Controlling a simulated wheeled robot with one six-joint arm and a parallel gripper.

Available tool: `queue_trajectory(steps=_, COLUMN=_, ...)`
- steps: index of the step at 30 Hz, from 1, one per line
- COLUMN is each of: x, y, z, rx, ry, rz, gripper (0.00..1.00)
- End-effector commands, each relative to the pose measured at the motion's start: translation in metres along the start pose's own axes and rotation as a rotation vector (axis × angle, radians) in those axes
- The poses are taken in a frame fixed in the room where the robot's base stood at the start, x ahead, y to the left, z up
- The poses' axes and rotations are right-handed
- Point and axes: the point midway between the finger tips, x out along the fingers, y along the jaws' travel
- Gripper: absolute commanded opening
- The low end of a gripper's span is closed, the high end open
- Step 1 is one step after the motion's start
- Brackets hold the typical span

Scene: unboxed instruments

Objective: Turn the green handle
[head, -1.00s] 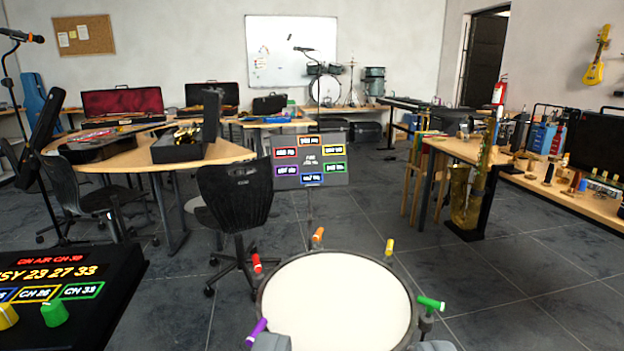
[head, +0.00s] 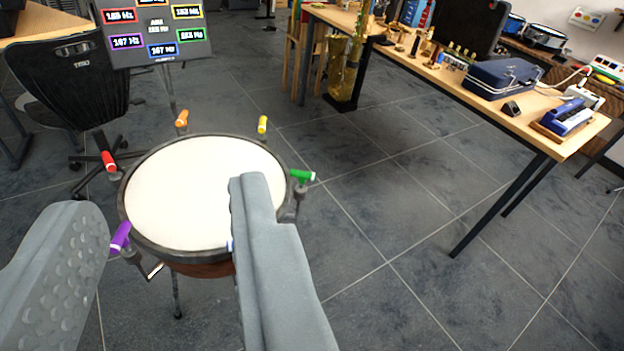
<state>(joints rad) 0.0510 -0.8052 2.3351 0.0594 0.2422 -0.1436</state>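The green handle (head: 302,176) is a short T-shaped grip with a pale end, on the right rim of a round drum (head: 180,190) with a cream head. My gripper (head: 170,205) is open, with its two grey fingers wide apart over the near part of the drum. The right finger's tip lies a little left of the green handle in the picture.
Other handles ring the drum: red (head: 108,161), orange (head: 182,118), yellow (head: 262,124), purple (head: 120,237), and a blue one mostly hidden behind my right finger. A screen (head: 158,30) stands behind. A chair (head: 70,85) is left. A wooden table (head: 480,100) is right, with open floor between.

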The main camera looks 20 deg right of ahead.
Motion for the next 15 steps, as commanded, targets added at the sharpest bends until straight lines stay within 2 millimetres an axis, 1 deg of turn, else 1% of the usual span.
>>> queue_trajectory(steps=1, x=0.015, y=0.006, z=0.001, rx=-0.019, ry=-0.049, rz=0.007, gripper=0.35)
queue_trajectory(steps=3, x=0.032, y=0.012, z=0.002, rx=-0.052, ry=-0.115, rz=0.007, gripper=0.35)
queue_trajectory(steps=8, x=0.069, y=0.028, z=0.009, rx=-0.118, ry=-0.264, rz=-0.012, gripper=0.35)
queue_trajectory(steps=15, x=0.122, y=0.052, z=0.022, rx=-0.202, ry=-0.466, rz=-0.093, gripper=0.35)
